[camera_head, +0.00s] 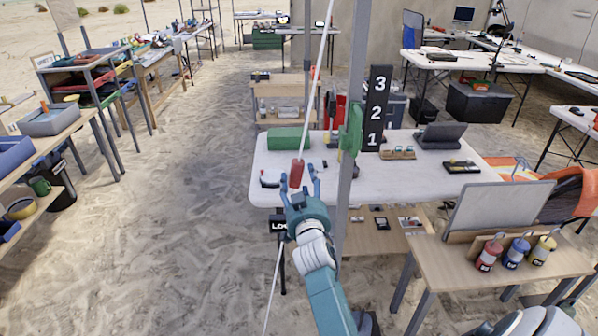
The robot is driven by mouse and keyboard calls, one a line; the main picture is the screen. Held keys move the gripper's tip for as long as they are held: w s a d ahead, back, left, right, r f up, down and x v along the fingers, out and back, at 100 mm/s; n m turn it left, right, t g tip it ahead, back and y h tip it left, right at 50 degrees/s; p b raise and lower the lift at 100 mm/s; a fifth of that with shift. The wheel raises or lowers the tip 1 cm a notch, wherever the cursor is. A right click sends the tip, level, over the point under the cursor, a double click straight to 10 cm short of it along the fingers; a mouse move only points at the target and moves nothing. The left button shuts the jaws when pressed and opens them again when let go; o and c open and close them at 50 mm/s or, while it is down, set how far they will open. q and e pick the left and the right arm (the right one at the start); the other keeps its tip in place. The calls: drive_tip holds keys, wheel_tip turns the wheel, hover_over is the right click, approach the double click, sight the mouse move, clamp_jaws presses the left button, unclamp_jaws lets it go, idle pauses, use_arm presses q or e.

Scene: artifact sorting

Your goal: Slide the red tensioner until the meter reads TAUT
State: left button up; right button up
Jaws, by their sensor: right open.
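The red tensioner (296,173) is a small red block on a pale, slanted line (313,95) that runs from the top of the head view to the bottom. My right gripper (299,177) is open, with one finger on each side of the tensioner in the picture. Whether the fingers touch it I cannot tell. A small black meter display (278,225) sits just left of my right wrist. Its white letters begin with "LO" and the rest is hidden behind the gripper. My left gripper is not in view.
A grey post (346,200) with a green fitting (351,130) stands just right of the line. Behind is a white table (420,185) with a green box (289,138) and a 3-2-1 sign (376,107). A wooden bench (470,270) with bottles stands at right. Sandy floor is clear at left.

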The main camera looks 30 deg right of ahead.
sight(300, 178)
drive_tip(key=shift+x, duration=2.05)
